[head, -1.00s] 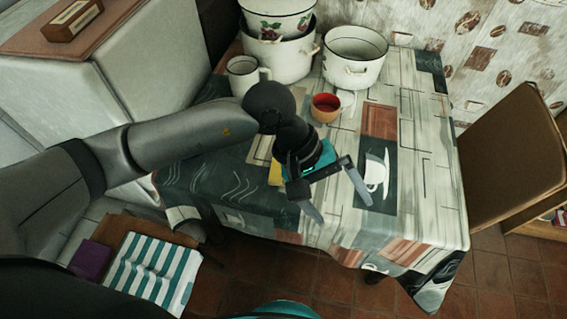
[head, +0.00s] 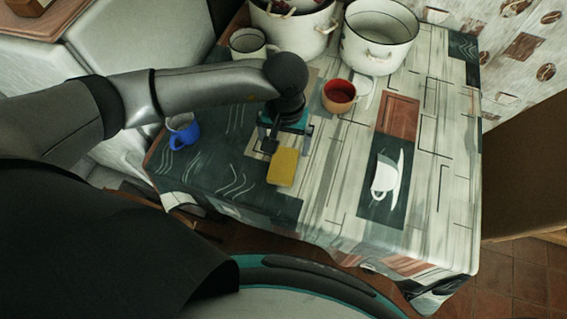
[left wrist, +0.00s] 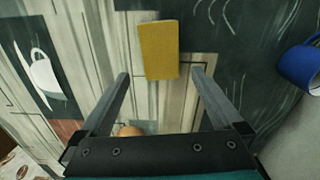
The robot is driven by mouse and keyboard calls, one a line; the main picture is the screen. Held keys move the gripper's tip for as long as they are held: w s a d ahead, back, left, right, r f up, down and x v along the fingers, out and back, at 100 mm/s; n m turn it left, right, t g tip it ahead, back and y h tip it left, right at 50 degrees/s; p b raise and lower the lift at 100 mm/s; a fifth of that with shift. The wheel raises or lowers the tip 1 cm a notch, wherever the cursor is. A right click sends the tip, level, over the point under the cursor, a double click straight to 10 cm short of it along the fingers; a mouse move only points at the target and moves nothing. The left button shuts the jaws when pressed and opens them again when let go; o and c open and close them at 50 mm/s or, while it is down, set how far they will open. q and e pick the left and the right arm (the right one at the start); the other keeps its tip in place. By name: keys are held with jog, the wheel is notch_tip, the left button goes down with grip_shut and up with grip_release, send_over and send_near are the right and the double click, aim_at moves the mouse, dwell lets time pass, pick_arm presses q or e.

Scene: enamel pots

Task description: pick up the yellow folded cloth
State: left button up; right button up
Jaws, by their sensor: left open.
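The yellow folded cloth (head: 283,167) lies flat on the patterned table, at the middle of the head view. It also shows in the left wrist view (left wrist: 158,50), just beyond the fingertips and roughly centred between them. My left gripper (head: 287,143) is open and empty, pointing down over the table beside the cloth's far end. In the left wrist view its two fingers (left wrist: 161,73) stand wide apart, and the cloth appears narrower than the gap. I cannot tell the exact height above the table. My right gripper is in neither view.
A blue mug (head: 182,131) stands at the table's left edge. An orange cup (head: 339,95) stands behind and right of the gripper. A white mug (head: 248,44) and white enamel pots (head: 378,38) stand at the back. The table's right and front (head: 340,205) are clear.

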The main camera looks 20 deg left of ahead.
aim_at(285, 158)
pick_arm(q)
jog(key=shift+f, duration=1.1)
jog(key=shift+w+f, duration=0.15)
jog(key=shift+f, duration=0.2)
jog(key=shift+w+a+f+b, duration=0.1)
jog(key=shift+w+f+b, duration=0.1)
jog(key=shift+f, duration=0.9)
jog(key=shift+w+f+b, duration=0.1)
jog(key=shift+f+b, duration=0.1)
jog(key=shift+f, duration=0.85)
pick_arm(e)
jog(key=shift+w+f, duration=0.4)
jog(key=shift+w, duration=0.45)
pick_arm(q)
jog(key=shift+c, duration=0.4)
jog(key=c, duration=1.1)
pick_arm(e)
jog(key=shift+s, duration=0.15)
pick_arm(q)
jog(key=shift+r, duration=0.15)
notch_tip(285, 158, up, 20)
jog(key=p, duration=0.2)
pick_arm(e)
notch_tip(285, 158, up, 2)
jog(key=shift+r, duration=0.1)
